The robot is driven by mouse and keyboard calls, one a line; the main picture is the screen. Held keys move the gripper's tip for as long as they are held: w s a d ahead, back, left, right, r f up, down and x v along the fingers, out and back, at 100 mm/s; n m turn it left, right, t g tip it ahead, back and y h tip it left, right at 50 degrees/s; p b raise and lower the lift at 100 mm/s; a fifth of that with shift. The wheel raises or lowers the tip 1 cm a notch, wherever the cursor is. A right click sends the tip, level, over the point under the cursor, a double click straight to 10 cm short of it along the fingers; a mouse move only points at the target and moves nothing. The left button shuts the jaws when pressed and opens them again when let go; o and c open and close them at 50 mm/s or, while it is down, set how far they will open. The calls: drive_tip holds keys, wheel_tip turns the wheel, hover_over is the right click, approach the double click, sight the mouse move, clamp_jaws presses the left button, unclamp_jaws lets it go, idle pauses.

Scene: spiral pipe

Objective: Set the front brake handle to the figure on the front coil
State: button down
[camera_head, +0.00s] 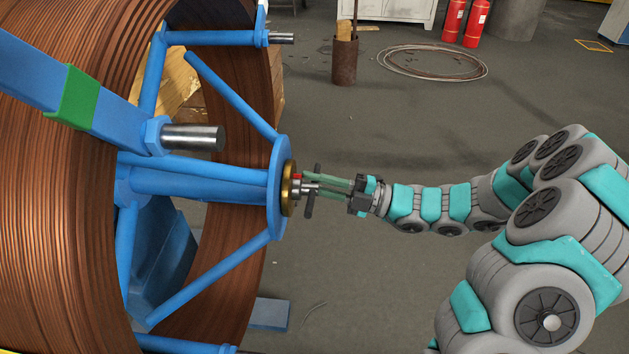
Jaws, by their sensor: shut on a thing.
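The front coil (40,220) is a large roll of brown wire on a blue spoked frame at the left. At the frame's hub, a blue round plate (279,190) carries a brass disc (288,188) with a small red mark. The brake handle (311,192), a dark crossbar on a short metal shaft, sticks out from the disc and stands near upright, slightly tilted. My gripper (318,187) reaches in from the right, its greenish fingers shut on the handle. No figure on the coil or scale on the disc is readable from here.
A blue beam with a green band (73,97) and a steel rod end (193,138) jut out above the hub. A wire ring (432,62), a rusty can (345,60) and red extinguishers (476,22) stand at the back.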

idle(0.3)
drive_tip(key=c, duration=0.8)
unclamp_jaws()
drive_tip(key=shift+c, duration=0.2)
drive_tip(key=v, duration=0.8)
